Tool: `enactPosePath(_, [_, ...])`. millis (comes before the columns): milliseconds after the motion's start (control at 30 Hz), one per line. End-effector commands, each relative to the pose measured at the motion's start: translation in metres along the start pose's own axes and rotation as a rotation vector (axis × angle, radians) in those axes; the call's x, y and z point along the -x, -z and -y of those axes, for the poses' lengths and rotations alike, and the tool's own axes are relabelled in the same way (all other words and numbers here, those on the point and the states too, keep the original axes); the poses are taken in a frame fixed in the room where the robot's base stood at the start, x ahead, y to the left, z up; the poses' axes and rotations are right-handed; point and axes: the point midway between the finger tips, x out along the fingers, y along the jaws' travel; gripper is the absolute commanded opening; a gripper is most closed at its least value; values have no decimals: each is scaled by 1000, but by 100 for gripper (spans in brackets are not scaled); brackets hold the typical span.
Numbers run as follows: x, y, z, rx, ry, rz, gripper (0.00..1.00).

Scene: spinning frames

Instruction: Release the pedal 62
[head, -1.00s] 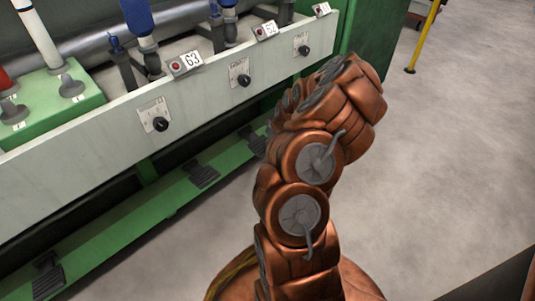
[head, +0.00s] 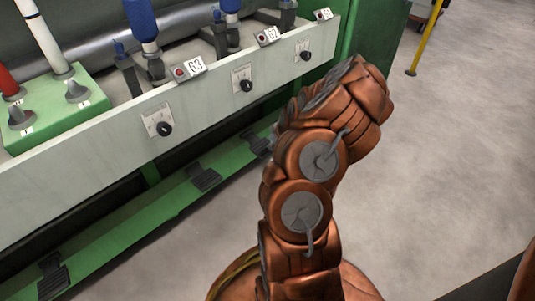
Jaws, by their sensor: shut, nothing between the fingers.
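Several dark ribbed foot pedals sit on a green rail low along the machine. One (head: 205,177) is left of centre, another (head: 257,143) is farther along beside my arm, and a third (head: 52,277) is at the lower left. No number shows on the pedals, so I cannot tell from them which is 62. The plate marked 62 (head: 268,37) stands on the top edge of the white panel.
The white panel (head: 95,160) carries black knobs (head: 164,129) and overhangs the pedals. A plate marked 63 (head: 195,66) is on its edge. A yellow post (head: 427,35) stands at the upper right. The grey floor (head: 455,150) right of my arm is clear.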

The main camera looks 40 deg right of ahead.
Motion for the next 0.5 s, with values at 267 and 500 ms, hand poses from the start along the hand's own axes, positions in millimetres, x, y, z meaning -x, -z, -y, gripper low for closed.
enactPosePath(267, [22, -41, 0, -19, 25, 49, 0])
enactPosePath(500, [38, -46, 4, -6, 25, 38, 0])
